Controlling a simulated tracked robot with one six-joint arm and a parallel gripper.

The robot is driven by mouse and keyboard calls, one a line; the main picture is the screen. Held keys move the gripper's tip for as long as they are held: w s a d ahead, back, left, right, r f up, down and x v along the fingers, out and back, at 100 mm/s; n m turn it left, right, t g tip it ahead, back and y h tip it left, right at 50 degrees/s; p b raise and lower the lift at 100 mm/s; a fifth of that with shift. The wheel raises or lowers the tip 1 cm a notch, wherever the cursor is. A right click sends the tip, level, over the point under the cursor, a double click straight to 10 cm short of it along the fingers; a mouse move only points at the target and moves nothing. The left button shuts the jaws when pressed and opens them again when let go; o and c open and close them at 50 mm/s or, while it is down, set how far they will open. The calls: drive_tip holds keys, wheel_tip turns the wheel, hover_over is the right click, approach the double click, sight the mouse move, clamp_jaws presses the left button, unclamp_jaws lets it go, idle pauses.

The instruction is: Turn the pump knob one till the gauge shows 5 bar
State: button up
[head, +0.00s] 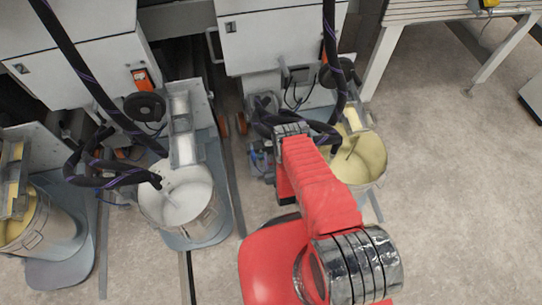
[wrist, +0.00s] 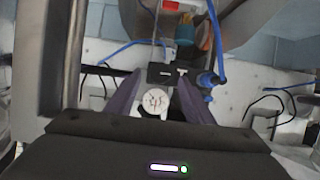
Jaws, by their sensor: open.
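My gripper (wrist: 158,84) is open in the wrist view, with one dark purple finger on each side. A round white gauge (wrist: 154,101) shows between the fingers; its needle reading is too small to make out. A black block (wrist: 164,73) with a light mark sits just beyond the gauge, near the fingertips. I cannot tell whether the fingers touch it. A teal and orange cylindrical part (wrist: 185,42) lies further beyond. I cannot make out for sure which part is the pump knob. In the head view my red arm hides the gripper's fingertips and the gauge.
Blue hoses (wrist: 218,50) and black cables run close around the gripper. In the head view, a bucket of yellow paint (head: 358,160) stands right of my arm, and a bucket of white paint (head: 184,202) stands left. Black hoses (head: 90,80) hang nearby.

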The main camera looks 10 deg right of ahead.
sight(271, 154)
drive_tip(key=shift+x, duration=1.55)
drive_tip(key=c, duration=1)
